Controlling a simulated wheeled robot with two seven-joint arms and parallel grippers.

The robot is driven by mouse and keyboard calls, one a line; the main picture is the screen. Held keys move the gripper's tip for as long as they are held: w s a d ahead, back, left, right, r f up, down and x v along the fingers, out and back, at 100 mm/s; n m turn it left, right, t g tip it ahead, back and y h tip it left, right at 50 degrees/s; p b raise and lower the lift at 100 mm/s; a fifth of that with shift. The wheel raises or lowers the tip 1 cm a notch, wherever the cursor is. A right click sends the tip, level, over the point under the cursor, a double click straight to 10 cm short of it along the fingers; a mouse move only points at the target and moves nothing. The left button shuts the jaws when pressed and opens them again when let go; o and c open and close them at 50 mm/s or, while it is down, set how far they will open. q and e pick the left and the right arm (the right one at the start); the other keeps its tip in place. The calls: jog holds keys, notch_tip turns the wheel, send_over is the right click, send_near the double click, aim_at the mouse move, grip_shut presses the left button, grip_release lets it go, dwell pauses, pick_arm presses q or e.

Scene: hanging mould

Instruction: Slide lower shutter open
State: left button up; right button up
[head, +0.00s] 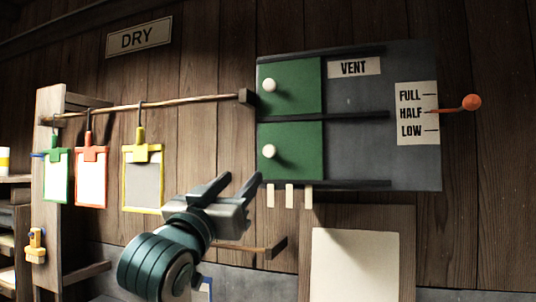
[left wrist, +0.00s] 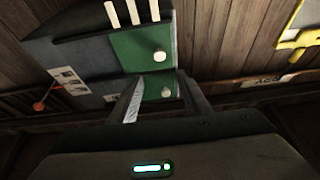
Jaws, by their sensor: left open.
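The lower shutter (head: 298,150) is a green panel with a white round knob (head: 269,151) near its left edge. It covers the left part of the lower opening of the grey vent box (head: 415,165), between dark rails. The upper green shutter (head: 300,82) sits above it with its own knob (head: 269,86). My left gripper (head: 239,183) is open and empty, below and left of the lower knob, apart from it. In the left wrist view, which is upside down, the lower shutter (left wrist: 130,50) and its knob (left wrist: 160,57) show beyond the open fingers.
An orange-tipped lever (head: 471,102) sticks out at the box's right, by the FULL, HALF, LOW label. White strips (head: 289,195) hang under the box. A rod (head: 150,104) with several hanging clipboards is at left. A pale board (head: 355,265) is below.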

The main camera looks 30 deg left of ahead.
aim_at(269, 151)
pick_arm(q)
jog(key=shift+w, duration=0.1)
jog(key=shift+w, duration=0.1)
jog(key=p+x, duration=0.6)
jog(key=x, duration=1)
jog(key=shift+p, duration=0.35)
jog(key=shift+w+a+r, duration=0.1)
jog(key=shift+w, duration=0.45)
grip_shut()
